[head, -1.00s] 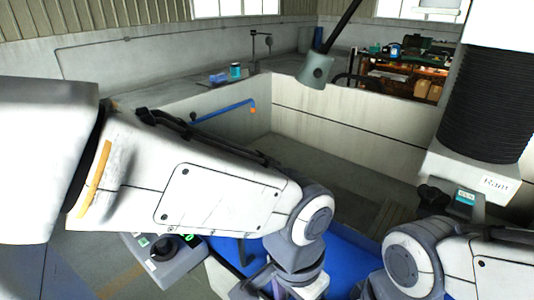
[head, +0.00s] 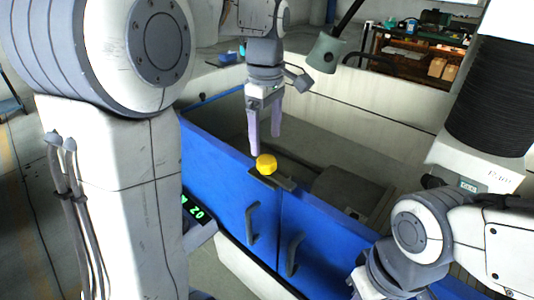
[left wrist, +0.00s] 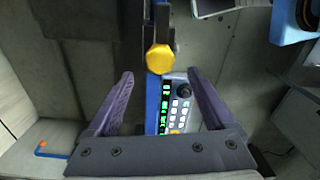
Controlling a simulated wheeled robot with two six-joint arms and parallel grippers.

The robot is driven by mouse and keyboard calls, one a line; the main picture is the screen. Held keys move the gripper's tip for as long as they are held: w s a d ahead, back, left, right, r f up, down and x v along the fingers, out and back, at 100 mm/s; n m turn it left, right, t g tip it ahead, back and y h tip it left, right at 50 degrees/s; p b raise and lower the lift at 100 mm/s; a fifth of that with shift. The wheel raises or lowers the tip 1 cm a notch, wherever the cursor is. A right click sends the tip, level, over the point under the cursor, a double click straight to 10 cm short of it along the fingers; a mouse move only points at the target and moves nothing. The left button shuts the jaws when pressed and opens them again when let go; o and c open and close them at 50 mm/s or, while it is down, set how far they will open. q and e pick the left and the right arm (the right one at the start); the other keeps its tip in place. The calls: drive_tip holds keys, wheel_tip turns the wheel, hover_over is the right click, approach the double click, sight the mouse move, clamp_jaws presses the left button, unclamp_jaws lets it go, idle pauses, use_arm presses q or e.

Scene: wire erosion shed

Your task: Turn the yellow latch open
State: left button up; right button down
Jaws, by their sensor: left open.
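The yellow latch (head: 266,164) is a faceted knob on top of the blue doors (head: 232,185), near where the two panels meet. It also shows in the left wrist view (left wrist: 159,59), at the upper middle, ahead of the gap between my fingers. My left gripper (head: 264,150) hangs fingers-down above and beside the latch. Its two purple fingers are apart, with nothing between them, as the left wrist view (left wrist: 158,82) also shows. I cannot tell whether a fingertip touches the latch. My right arm shows at the lower right of the head view, but its fingers are not seen.
Two grey handles, left (head: 252,224) and right (head: 293,256), stick out from the door fronts. A dark ribbed column (head: 490,90) stands at the right. The trough behind the doors is mostly open.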

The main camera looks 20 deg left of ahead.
sight(267, 159)
use_arm(q)
wheel_tip(267, 159, down, 6)
drive_tip(key=shift+f+p, duration=0.1)
drive_tip(key=shift+p, duration=0.2)
clamp_jaws()
